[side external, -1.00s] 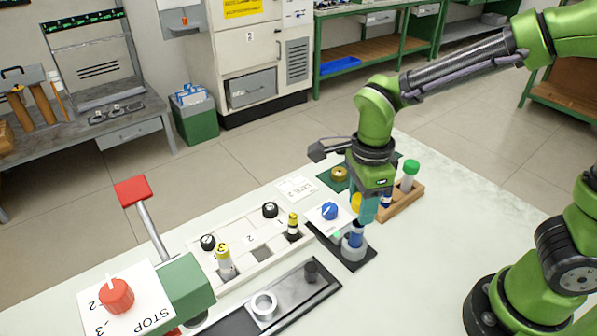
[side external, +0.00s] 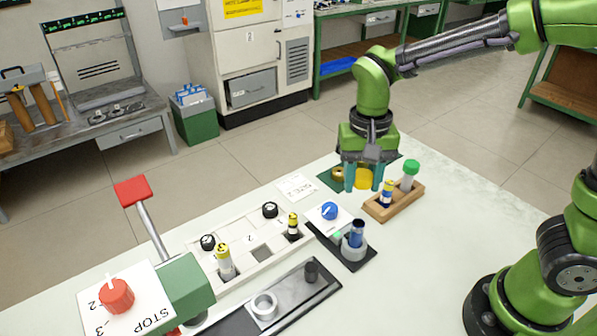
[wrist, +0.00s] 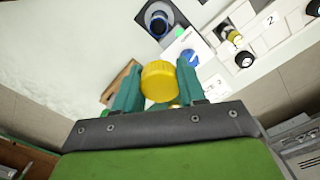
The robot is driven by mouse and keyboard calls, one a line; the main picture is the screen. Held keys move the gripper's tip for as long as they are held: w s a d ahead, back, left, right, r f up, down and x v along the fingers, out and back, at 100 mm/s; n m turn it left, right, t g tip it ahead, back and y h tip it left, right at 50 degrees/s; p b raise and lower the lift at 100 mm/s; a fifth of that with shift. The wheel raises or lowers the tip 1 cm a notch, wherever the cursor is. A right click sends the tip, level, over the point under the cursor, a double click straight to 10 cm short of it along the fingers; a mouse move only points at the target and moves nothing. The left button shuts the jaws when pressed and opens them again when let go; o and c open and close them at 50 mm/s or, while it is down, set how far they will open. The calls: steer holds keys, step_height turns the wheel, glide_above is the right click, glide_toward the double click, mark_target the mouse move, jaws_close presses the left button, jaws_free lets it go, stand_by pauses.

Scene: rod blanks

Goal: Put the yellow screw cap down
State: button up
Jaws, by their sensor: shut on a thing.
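The yellow screw cap (side external: 363,180) is held between the two teal fingers of my gripper (side external: 363,182). In the wrist view the yellow cap (wrist: 159,82) sits between the fingertips, with its ridged side showing. My gripper is shut on it, above the dark green mat (side external: 330,178) at the far edge of the table. I cannot tell how far the cap is above the mat. A brass-coloured ring-like part (side external: 338,173) lies on the mat just left of the gripper.
A wooden rack (side external: 394,206) with a green-capped tube (side external: 409,175) and a yellow-and-blue vial (side external: 387,193) stands right of the gripper. A grey holder (side external: 354,248) with a blue vial stands in front. A blue knob (side external: 329,211) is nearby.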

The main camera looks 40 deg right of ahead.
steer(key=w+d+r+n, duration=0.2)
steer(key=w+d+n, duration=0.15)
steer(key=n, duration=1.15)
glide_above(241, 229)
step_height(241, 229, down, 6)
step_height(241, 229, down, 10)
steer(key=shift+r, duration=0.15)
